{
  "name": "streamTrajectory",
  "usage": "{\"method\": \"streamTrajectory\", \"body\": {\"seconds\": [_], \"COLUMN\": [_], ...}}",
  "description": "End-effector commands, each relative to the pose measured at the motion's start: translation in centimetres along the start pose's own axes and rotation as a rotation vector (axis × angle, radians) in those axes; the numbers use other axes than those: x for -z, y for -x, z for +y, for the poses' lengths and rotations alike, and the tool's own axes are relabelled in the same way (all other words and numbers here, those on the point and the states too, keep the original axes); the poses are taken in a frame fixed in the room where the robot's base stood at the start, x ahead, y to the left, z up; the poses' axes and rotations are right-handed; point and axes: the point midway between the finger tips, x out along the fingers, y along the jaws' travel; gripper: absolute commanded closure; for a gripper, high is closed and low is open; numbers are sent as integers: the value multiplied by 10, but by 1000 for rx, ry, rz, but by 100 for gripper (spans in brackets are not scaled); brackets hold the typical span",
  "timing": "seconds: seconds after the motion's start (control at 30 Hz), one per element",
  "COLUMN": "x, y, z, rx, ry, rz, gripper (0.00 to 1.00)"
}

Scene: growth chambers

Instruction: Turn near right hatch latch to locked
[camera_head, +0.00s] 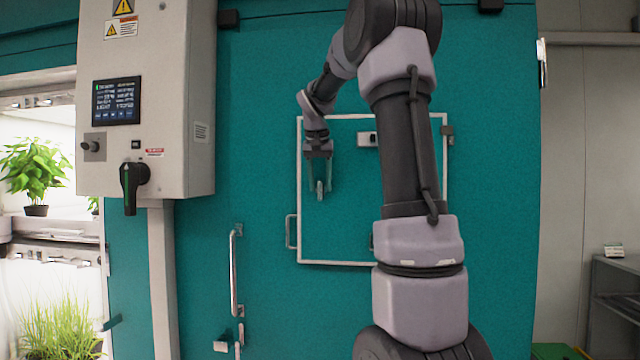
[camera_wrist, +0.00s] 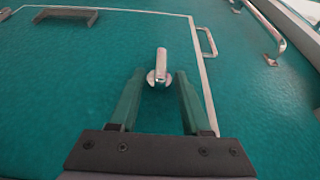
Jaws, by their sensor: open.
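The hatch (camera_head: 345,240) is a teal panel with a white frame in the teal wall. Its latch (camera_head: 320,190) is a small silver lever near the hatch's left edge. In the wrist view the latch (camera_wrist: 161,62) has a round base and its lever points up the picture, away from my gripper's body. In the head view it hangs about vertical, partly covered. My gripper (camera_head: 318,178) reaches it from above. In the wrist view my gripper (camera_wrist: 159,78) is open, one finger on each side of the latch base, with gaps showing on both sides.
A silver handle (camera_head: 290,232) sits at the hatch's left edge, and a long door handle (camera_head: 234,272) lies lower left. A control box (camera_head: 146,100) with a black rotary switch (camera_head: 131,182) stands out at left. My arm hides part of the hatch's right side.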

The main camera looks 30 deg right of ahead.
Motion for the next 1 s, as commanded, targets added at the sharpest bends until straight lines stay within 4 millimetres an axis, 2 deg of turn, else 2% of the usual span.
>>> {"method": "streamTrajectory", "body": {"seconds": [0.23,0.27,0.3,0.37,0.4,0.73,1.0], "x": [0,0,0,0,0,0,0], "y": [-1,-1,-1,-1,-1,-1,-2], "z": [0,0,0,0,0,-2,-6], "rx": [0,0,0,0,0,-18,-141], "ry": [0,0,0,0,0,9,63], "rz": [0,0,0,0,0,-1,0], "gripper": [52,56,72,95,100,100,100]}}
